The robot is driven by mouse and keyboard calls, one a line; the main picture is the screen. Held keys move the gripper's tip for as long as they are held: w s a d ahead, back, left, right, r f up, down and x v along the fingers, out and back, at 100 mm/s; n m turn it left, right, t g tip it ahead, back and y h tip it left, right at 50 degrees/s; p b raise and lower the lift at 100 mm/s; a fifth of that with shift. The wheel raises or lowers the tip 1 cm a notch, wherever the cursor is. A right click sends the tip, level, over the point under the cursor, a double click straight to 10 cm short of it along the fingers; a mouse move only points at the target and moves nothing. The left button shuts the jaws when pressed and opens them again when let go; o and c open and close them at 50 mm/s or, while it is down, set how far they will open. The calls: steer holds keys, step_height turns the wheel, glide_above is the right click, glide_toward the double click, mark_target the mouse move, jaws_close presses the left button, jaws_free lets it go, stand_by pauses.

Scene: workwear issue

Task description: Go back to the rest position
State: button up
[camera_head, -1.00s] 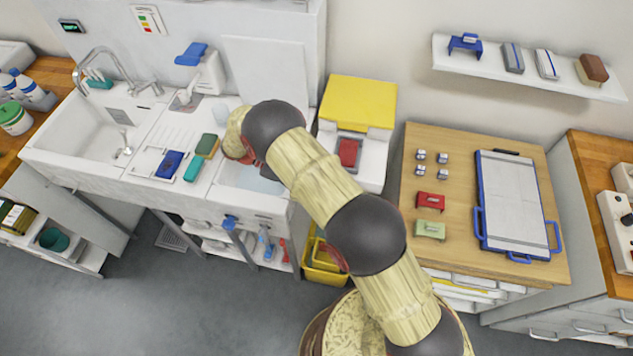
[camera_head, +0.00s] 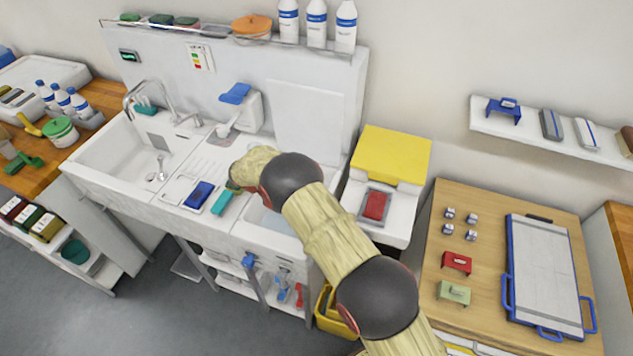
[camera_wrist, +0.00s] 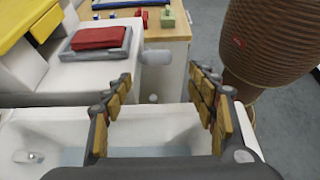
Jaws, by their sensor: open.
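My gripper (camera_wrist: 160,115) shows in the wrist view with its two fingers spread wide apart and nothing between them. It hangs over a white basin (camera_wrist: 150,125), with a white machine carrying a grey tray and a folded red cloth (camera_wrist: 100,37) ahead of it. In the head view my arm reaches from the lower right up to the sink unit. The gripper itself is hidden there behind the arm's end. The red cloth also shows in the head view (camera_head: 375,206), right of my arm.
The sink counter holds a blue item (camera_head: 198,194) and a teal item (camera_head: 222,202) close to my arm's end. A yellow-lidded unit (camera_head: 391,155) stands right of the arm. A wooden table (camera_head: 440,262) holds small blocks and a blue-framed board (camera_head: 545,275). Grey floor lies open at lower left.

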steer(key=shift+d+r, duration=0.1)
steer(key=shift+r, duration=0.2)
steer(key=s+d+r+m+t+y+b, duration=0.1)
steer(key=s+d+r+m+y, duration=0.15)
steer(key=r, duration=0.45)
steer(key=s+d+r+m+t+y+b, duration=0.1)
steer(key=s+d+r+m+y, duration=0.1)
steer(key=d+r+y, duration=0.3)
steer(key=s+d+r+m+t+b, duration=0.1)
steer(key=s+d+r+m+b, duration=0.15)
steer(key=r, duration=0.55)
steer(key=s+d+r+m+t+y+b, duration=0.1)
steer(key=s+d+r+m+t+y, duration=0.1)
steer(key=s, duration=0.7)
steer(key=s+d+r+m+t+y+b, duration=0.1)
steer(key=s+d+m+t, duration=0.3)
steer(key=s, duration=0.5)
steer(key=shift+r+t+y+b, duration=0.4)
steer(key=shift+t+y+b, duration=0.1)
steer(key=shift+t+y, duration=0.2)
